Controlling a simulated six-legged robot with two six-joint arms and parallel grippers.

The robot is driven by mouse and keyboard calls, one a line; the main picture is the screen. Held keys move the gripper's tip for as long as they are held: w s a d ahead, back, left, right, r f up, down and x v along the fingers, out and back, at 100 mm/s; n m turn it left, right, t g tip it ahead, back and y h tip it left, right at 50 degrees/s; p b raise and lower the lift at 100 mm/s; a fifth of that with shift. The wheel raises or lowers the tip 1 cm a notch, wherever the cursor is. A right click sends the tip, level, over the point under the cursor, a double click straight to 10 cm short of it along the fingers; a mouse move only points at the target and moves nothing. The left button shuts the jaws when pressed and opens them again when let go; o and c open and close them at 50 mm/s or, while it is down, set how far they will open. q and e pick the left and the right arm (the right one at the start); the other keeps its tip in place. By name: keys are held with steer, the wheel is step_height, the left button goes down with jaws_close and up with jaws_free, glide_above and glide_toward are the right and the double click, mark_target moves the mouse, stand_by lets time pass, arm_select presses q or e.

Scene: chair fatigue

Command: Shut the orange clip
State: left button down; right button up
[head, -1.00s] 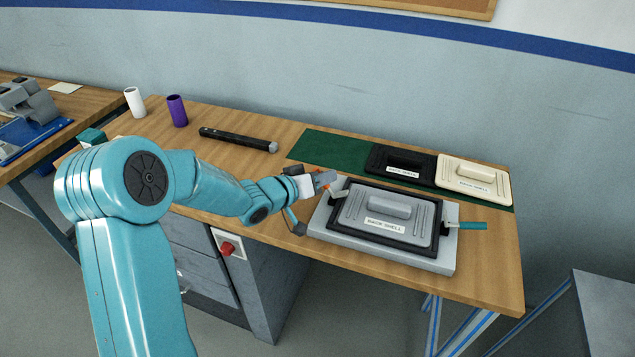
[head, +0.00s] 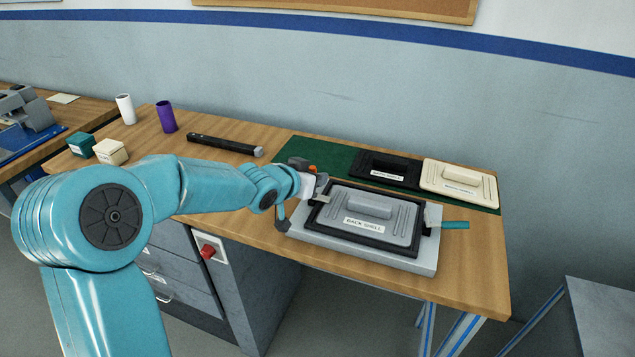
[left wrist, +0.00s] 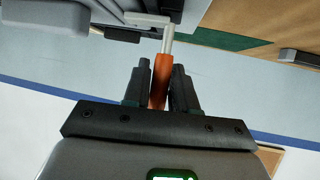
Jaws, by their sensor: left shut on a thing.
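The orange clip (left wrist: 160,80) shows in the left wrist view as an orange handle on a pale metal arm, between the two dark fingers. My left gripper (left wrist: 159,85) is shut on this handle. In the head view my left gripper (head: 320,184) is at the left end of the grey fixture (head: 420,265), and a bit of orange (head: 312,168) shows beside it. The fixture holds a grey back shell (head: 365,220) in a black frame. A teal clip handle (head: 454,225) sticks out at the fixture's right side. My right gripper is not in view.
A dark bar-shaped tool (head: 225,145), a purple cup (head: 166,117) and a white cup (head: 126,109) stand to the left.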

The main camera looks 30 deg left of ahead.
arm_select(q)
steer(key=shift+d, duration=0.15)
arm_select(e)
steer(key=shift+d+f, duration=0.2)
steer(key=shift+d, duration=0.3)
arm_select(q)
steer(key=c, duration=1)
jaws_free()
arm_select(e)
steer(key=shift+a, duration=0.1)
arm_select(q)
steer(key=shift+s+r, duration=0.1)
steer(key=p+v, duration=0.6)
steer(key=v, duration=1)
steer(key=shift+p, duration=0.3)
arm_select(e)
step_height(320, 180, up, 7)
